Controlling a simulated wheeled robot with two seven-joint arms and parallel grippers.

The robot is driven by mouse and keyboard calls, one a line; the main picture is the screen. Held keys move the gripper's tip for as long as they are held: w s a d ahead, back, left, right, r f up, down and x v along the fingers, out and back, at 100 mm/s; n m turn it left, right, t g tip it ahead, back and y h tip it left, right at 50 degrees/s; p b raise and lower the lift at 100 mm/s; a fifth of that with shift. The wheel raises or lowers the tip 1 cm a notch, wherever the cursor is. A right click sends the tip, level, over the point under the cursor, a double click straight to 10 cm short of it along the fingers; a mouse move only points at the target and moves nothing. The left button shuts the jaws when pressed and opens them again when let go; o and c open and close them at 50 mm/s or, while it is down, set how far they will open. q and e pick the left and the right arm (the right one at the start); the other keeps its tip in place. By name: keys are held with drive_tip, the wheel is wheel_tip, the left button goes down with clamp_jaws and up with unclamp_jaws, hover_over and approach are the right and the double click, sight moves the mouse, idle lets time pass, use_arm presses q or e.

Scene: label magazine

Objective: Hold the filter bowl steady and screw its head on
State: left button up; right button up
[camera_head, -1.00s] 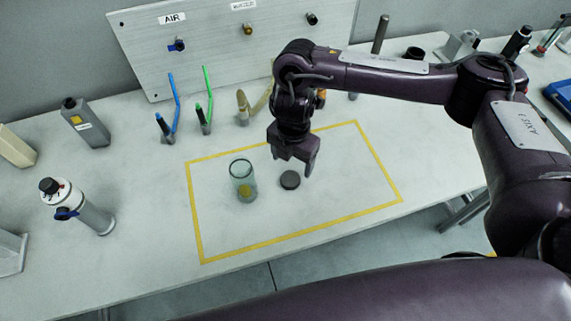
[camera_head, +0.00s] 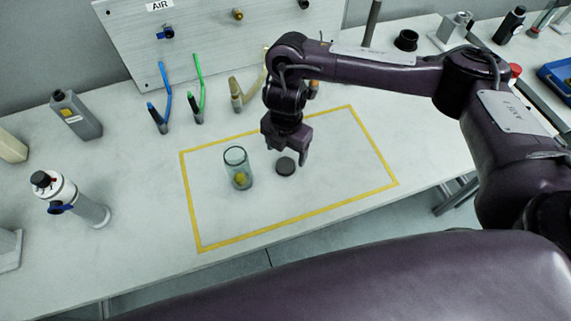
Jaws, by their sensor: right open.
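The filter bowl (camera_head: 237,170) is a clear greenish cylinder with something yellow inside. It stands upright within the yellow taped rectangle. A dark round cap, which looks like the filter head (camera_head: 285,166), lies on the table just right of the bowl and apart from it. My right gripper (camera_head: 289,154) points down over the head, open, with its fingers close to it. I cannot tell whether the fingers touch the head. My left gripper is not in view.
A yellow taped rectangle (camera_head: 330,206) marks a mostly clear area of table. A white-and-grey bottle-like unit (camera_head: 70,197) and a grey box (camera_head: 77,115) stand at left. Blue (camera_head: 165,95) and green (camera_head: 197,88) hoses and a panel (camera_head: 120,30) are behind.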

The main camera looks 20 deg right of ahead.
sight(286, 165)
wheel_tip(286, 165, down, 5)
drive_tip(key=shift+s+a+f+b, duration=0.1)
drive_tip(key=shift+s+f+b, duration=0.05)
drive_tip(key=shift+b, duration=0.3)
drive_tip(key=shift+c, duration=0.4)
drive_tip(key=c, duration=0.9)
